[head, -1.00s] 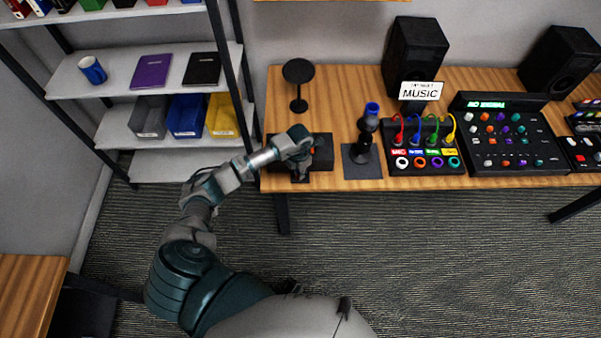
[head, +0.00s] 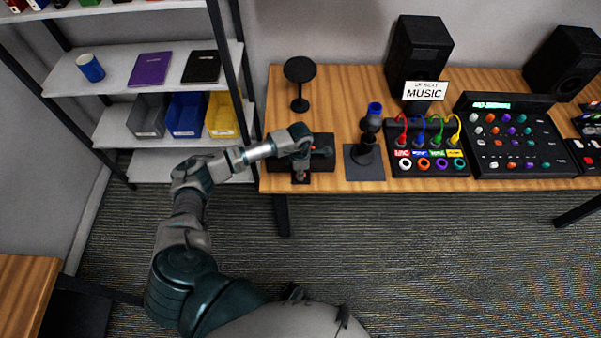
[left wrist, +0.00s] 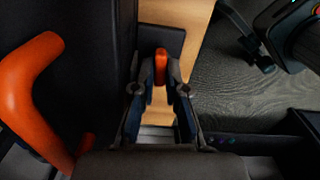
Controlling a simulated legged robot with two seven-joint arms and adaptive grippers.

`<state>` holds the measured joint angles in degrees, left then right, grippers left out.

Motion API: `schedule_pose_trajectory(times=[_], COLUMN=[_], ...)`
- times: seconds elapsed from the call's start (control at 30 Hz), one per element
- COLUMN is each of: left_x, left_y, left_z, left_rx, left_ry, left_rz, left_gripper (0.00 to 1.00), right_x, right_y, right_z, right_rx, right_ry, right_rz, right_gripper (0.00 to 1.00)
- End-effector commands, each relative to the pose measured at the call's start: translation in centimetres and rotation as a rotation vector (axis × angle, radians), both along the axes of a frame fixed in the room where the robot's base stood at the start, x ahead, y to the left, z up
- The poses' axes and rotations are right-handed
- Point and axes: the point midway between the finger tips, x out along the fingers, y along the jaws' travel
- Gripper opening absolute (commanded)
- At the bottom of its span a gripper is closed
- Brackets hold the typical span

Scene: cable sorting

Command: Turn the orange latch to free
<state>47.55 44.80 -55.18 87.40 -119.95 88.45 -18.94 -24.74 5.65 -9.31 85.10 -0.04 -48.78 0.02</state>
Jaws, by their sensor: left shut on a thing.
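The orange latch (left wrist: 161,66) shows in the left wrist view between the two fingertips of my left gripper (left wrist: 160,85), which is shut on it. In the head view my left gripper (head: 300,168) is at the front of a black box (head: 322,158) on the left end of the wooden table. The gripper and wrist hide most of the latch there. A larger curved orange handle (left wrist: 30,95) stands at the left in the left wrist view, beside the dark box. My right gripper is not in view.
A black stand with a round top (head: 300,82) is behind the box. A dark holder with a blue-topped item (head: 368,145) stands to its right. Further right are a cable panel (head: 428,165), a mixer (head: 515,145) and speakers (head: 418,55). Shelves (head: 150,75) stand at the left.

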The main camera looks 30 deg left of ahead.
Motion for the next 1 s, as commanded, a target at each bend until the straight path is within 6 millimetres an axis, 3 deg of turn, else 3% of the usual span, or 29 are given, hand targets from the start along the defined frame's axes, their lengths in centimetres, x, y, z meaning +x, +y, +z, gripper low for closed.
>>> schedule_pose_trajectory(times=[0.33, 0.37, 0.4, 1.0], left_x=[-0.14, -0.14, -0.14, 0.05], left_y=[0.31, 0.32, 0.32, 0.09], left_z=[-0.12, -0.12, -0.12, 0.13], left_rx=[0.008, 0.008, 0.008, 0.002], left_ry=[0.005, 0.005, 0.005, -0.001], left_rz=[0.001, 0.001, 0.001, 0.043], left_gripper=[0.00, 0.15, 0.23, 0.23], right_x=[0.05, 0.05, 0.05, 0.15], right_y=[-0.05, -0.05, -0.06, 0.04], right_z=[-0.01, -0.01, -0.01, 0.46], right_rx=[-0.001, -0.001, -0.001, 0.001], right_ry=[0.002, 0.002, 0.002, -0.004], right_rz=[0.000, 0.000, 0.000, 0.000], right_gripper=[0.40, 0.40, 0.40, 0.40])
